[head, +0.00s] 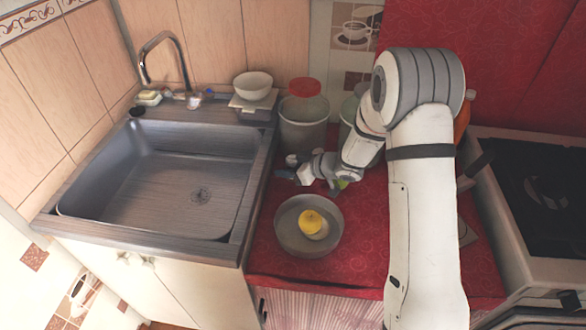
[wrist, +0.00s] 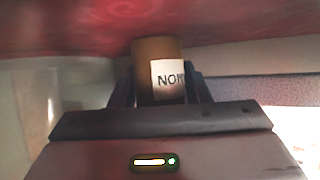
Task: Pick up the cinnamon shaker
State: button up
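The shaker is a brown cylinder (wrist: 146,80) with a white label, seen in the wrist view. Part of the lettering shows on the label; the full word cannot be read. My gripper (wrist: 160,88) has one dark finger against each side of it, with no clear gap. In the head view my gripper (head: 290,174) is low over the red counter, just right of the sink and in front of the grey-green canister. The shaker cannot be made out there. Whether it touches the counter is unclear.
A grey bowl (head: 284,240) holding a yellow item (head: 311,222) stands close in front of my gripper. The canister (head: 302,135) and a red-lidded jar (head: 305,87) are behind. The sink (head: 150,190) is left, the stove (head: 540,190) right.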

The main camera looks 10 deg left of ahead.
jog(key=c, duration=0.6)
